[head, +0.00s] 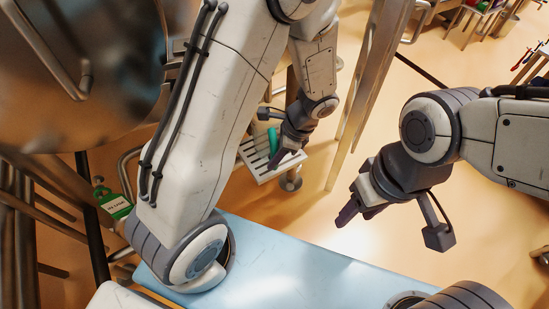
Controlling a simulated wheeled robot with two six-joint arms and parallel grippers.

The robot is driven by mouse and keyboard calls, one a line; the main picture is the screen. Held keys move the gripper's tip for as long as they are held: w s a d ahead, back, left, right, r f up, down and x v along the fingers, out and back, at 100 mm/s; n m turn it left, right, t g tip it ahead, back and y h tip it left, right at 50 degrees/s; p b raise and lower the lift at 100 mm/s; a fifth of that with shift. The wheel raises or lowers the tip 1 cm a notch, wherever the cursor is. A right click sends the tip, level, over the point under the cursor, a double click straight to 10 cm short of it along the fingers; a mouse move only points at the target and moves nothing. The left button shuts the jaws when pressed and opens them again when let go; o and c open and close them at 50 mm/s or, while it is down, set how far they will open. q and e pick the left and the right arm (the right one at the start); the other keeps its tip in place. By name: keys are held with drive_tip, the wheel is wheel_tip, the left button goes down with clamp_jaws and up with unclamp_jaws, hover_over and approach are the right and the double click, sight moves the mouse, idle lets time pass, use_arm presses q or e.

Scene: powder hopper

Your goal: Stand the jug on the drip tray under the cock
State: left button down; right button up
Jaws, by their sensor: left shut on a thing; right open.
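My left gripper (280,156) is low over the white slatted drip tray (264,174), at the far side of my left arm. It is shut on the jug (272,139), of which only a small teal-green part shows beside the fingers. The rest of the jug is hidden, so I cannot tell whether its base touches the tray. The cock cannot be made out; my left arm covers much of that area. My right gripper (347,214) is open and empty, to the right of the tray and apart from it.
A large steel vessel (100,110) fills the upper left, with pipes below it and a green tag (115,204) hanging there. Slanted steel legs (372,85) stand right of the tray.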

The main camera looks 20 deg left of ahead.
use_arm(q)
drive_tip(key=shift+f, duration=0.5)
drive_tip(key=shift+f, duration=0.2)
drive_tip(key=c, duration=0.7)
unclamp_jaws()
drive_tip(key=shift+r, duration=0.15)
